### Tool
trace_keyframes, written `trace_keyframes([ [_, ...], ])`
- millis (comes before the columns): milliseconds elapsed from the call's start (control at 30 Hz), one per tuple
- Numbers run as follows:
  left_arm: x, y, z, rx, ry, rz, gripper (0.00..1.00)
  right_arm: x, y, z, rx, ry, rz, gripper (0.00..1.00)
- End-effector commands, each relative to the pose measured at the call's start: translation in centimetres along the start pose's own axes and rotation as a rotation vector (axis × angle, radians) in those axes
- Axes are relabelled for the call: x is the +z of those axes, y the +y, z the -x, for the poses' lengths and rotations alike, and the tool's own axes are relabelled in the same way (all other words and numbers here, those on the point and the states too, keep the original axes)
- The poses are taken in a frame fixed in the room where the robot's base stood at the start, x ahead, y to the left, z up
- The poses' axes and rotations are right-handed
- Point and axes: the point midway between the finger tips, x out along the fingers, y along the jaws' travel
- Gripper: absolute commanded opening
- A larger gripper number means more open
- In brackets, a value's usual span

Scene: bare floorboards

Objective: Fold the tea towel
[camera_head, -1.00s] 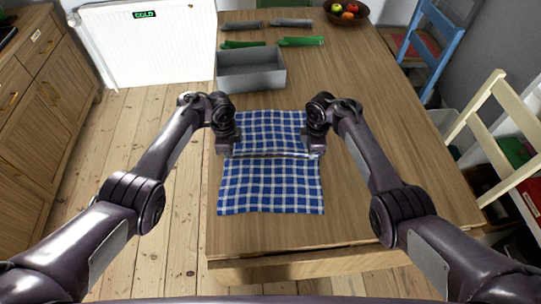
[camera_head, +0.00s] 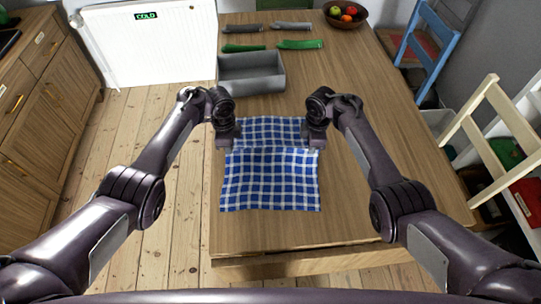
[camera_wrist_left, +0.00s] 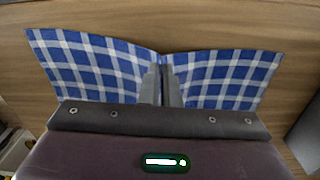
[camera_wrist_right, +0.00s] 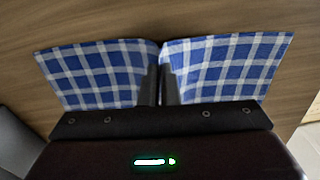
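The blue-and-white checked tea towel (camera_head: 270,182) lies on the wooden table in front of me. A crosswise edge or crease runs between my two grippers, and a shorter part of the cloth shows beyond it. My left gripper (camera_head: 231,146) is at the towel's left side and my right gripper (camera_head: 315,145) at its right side. In the left wrist view the fingers (camera_wrist_left: 163,85) are closed together on the towel, which spreads to both sides. The right wrist view shows the fingers (camera_wrist_right: 161,82) likewise closed on the cloth. The fingertips are partly hidden in it.
A grey open box (camera_head: 251,74) stands beyond the towel. The table (camera_head: 390,140) is clear right of the towel. Chairs stand along the right side.

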Motion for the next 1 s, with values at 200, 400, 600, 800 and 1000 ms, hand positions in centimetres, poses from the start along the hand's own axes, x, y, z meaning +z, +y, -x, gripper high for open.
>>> trace_keyframes([
  [200, 0.0, 0.0, 0.0, 0.000, 0.000, 0.000, 0.00, 0.0, 0.0, 0.0, 0.000, 0.000, 0.000, 0.00],
  [400, 0.0, 0.0, 0.8, 0.000, 0.000, 0.000, 0.00, 0.0, 0.0, 0.8, 0.000, 0.000, 0.000, 0.00],
  [600, 0.0, 0.0, 3.8, 0.000, 0.000, 0.000, 0.00, 0.0, 0.0, 3.8, 0.001, 0.000, 0.000, 0.00],
  [800, 0.0, 0.0, 7.3, 0.000, 0.000, 0.000, 0.00, 0.0, 0.0, 7.3, 0.000, -0.001, 0.000, 0.00],
  [1000, -0.1, 0.0, 10.7, 0.000, 0.000, 0.000, 0.00, -0.1, 0.0, 10.6, 0.000, -0.001, 0.001, 0.00],
])
